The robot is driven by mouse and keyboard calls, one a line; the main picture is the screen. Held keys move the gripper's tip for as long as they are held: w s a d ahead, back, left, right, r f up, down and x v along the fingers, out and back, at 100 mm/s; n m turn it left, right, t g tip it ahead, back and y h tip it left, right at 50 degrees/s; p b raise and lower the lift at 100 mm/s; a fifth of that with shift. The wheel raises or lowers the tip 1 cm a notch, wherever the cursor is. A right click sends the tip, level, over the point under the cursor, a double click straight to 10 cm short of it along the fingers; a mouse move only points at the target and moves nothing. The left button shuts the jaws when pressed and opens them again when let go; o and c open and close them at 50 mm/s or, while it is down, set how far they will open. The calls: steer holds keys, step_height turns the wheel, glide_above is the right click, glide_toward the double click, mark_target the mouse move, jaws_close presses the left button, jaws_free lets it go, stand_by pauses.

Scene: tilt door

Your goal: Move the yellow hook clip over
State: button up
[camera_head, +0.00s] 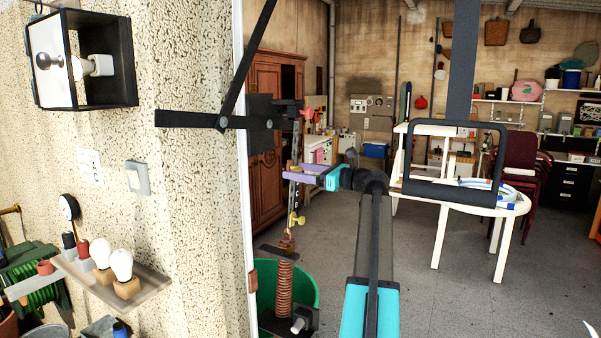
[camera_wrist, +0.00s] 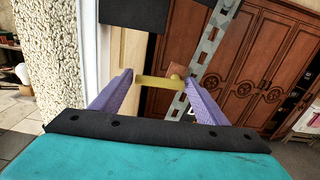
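A yellow bar-shaped clip (camera_wrist: 155,82) shows in the wrist view, lying crosswise between the purple fingertips of my gripper (camera_wrist: 158,84). It sits in front of the grey perforated metal strip (camera_wrist: 208,58). The fingers are wide apart, and I cannot tell whether they touch the clip. In the head view, my gripper (camera_head: 295,172) reaches left to the hanging strip. A small yellow hook piece (camera_head: 297,219) shows lower down near the strip. I cannot tell whether it is the same clip.
A black door arm and bracket (camera_head: 215,121) sit above left of the gripper. Below are a rusty coil spring (camera_head: 284,288) and a green bucket (camera_head: 305,287). A wooden wardrobe (camera_head: 268,150) stands behind. A white table (camera_head: 440,205) stands to the right on open floor.

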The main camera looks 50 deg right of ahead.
steer(key=c, duration=0.7)
steer(key=shift+f+n, duration=0.1)
steer(key=shift+n, duration=0.2)
steer(key=shift+w+d+f+n+b, duration=0.1)
steer(key=shift+d+f+n+b, duration=0.3)
steer(key=shift+n+b, duration=1.95)
steer(key=shift+w+d+f+n+b, duration=0.1)
steer(key=shift+d+f+n+b, duration=0.3)
steer(key=shift+n+b, duration=1.95)
steer(key=shift+w+d+f+n+b, duration=0.15)
steer(key=shift+f+n+b, duration=0.4)
steer(key=shift+n+b, duration=1.75)
steer(key=shift+s+n+p, duration=0.1)
steer(key=shift+n+p, duration=0.55)
steer(key=shift+n, duration=0.15)
steer(key=o, duration=1)
steer(key=shift+o, duration=0.2)
steer(key=shift+s+d, duration=0.1)
